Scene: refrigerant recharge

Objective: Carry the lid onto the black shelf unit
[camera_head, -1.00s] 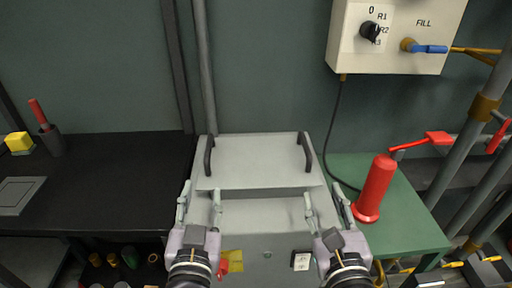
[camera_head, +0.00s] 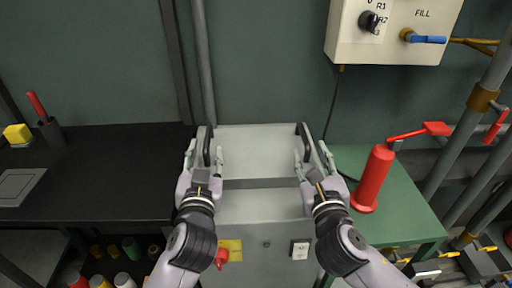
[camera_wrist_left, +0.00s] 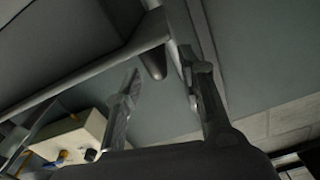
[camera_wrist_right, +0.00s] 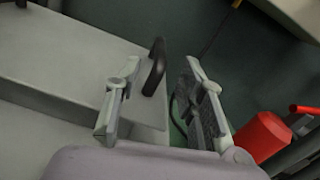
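The lid (camera_head: 258,150) is a flat grey plate with a dark upright handle at each side. It lies on top of the grey cabinet (camera_head: 245,208) in the middle of the head view. My left gripper (camera_head: 204,157) is open at the lid's left handle (camera_head: 207,146). My right gripper (camera_head: 313,157) is open at the right handle (camera_head: 306,143). In the right wrist view the right handle (camera_wrist_right: 154,67) stands between the open fingers, a little beyond their tips. The black shelf unit (camera_head: 95,180) is to the left of the cabinet.
On the black shelf unit are a yellow block (camera_head: 17,134), a red-handled tool in a dark holder (camera_head: 50,130) and a grey square plate (camera_head: 17,187). Its middle is clear. A red cylinder (camera_head: 373,180) stands on the green table (camera_head: 405,205) at the right.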

